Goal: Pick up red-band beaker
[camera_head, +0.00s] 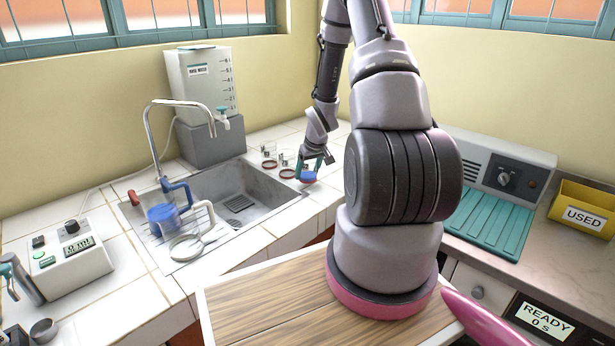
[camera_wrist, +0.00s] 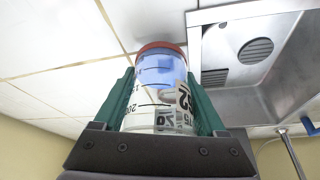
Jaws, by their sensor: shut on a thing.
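The red-band beaker (camera_wrist: 160,75) is clear, with a red band at one end, blue contents and a printed label with numbers. It sits between the green fingers of my gripper (camera_wrist: 160,105) in the wrist view, and the fingers press on its sides. In the head view my gripper (camera_head: 316,160) is at the counter right of the sink, shut on the beaker (camera_head: 309,178). Its blue part and red band show below the fingers. I cannot tell whether the beaker touches the counter.
Two small clear vessels with dark red rings (camera_head: 269,162) (camera_head: 287,173) stand just left of my gripper. The sink (camera_head: 262,183) has a tall faucet (camera_head: 155,140) and a blue-handled jug (camera_head: 165,218). A white water tank (camera_head: 203,85) stands behind. A yellow USED bin (camera_head: 584,208) is far right.

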